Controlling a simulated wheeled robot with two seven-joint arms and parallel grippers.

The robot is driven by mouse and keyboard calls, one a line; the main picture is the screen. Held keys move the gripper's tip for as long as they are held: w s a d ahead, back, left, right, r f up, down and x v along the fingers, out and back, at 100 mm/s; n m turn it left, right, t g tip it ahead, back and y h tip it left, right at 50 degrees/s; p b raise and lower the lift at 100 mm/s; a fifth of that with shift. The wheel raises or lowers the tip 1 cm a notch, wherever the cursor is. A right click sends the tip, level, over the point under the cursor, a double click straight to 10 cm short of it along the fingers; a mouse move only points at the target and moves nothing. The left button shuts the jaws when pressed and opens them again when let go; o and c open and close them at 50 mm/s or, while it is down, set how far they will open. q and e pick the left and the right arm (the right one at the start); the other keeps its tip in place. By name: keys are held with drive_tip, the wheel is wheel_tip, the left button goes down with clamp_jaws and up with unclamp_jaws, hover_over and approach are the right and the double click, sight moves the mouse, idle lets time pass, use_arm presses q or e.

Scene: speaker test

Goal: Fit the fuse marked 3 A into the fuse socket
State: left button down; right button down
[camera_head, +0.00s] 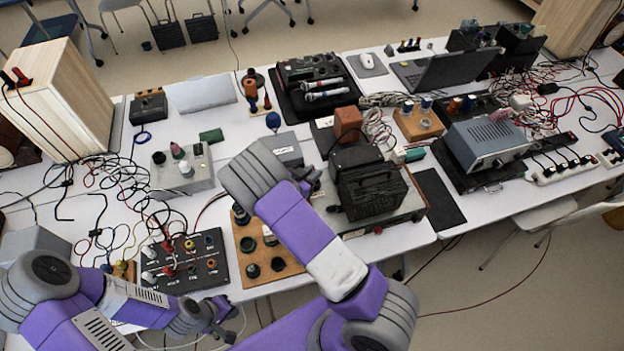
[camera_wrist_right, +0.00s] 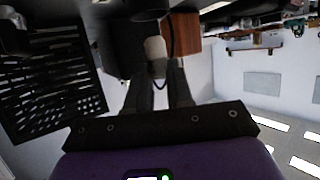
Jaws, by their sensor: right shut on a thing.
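My right gripper (camera_wrist_right: 160,88) is shut on a small pale cylinder (camera_wrist_right: 155,47) in the right wrist view. No marking can be read on it, so I cannot tell whether it is the 3 A fuse. In the head view the right gripper (camera_head: 312,178) is mostly hidden by its forearm, close to the left side of a black slatted device (camera_head: 372,190). That slatted casing (camera_wrist_right: 45,75) also shows at the left of the wrist view. My left gripper (camera_head: 226,320) looks open and empty by the front table edge. I cannot pick out the fuse socket for sure.
A black panel (camera_head: 183,262) with coloured terminals and a wooden board (camera_head: 288,262) with dark round parts lie at the front. A grey box (camera_head: 183,178) with knobs stands behind. A grey instrument (camera_head: 488,141) is at right. Loose cables cover the left table.

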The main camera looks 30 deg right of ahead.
drive_tip(key=shift+f, duration=1.55)
drive_tip(key=shift+f+b, duration=0.35)
drive_tip(key=shift+b, duration=0.1)
drive_tip(key=c, duration=1)
unclamp_jaws()
drive_tip(key=shift+r, duration=0.1)
drive_tip(key=shift+r+p, duration=0.25)
drive_tip(key=shift+p, duration=0.05)
drive_tip(key=v, duration=1.2)
drive_tip(key=shift+p, duration=0.4)
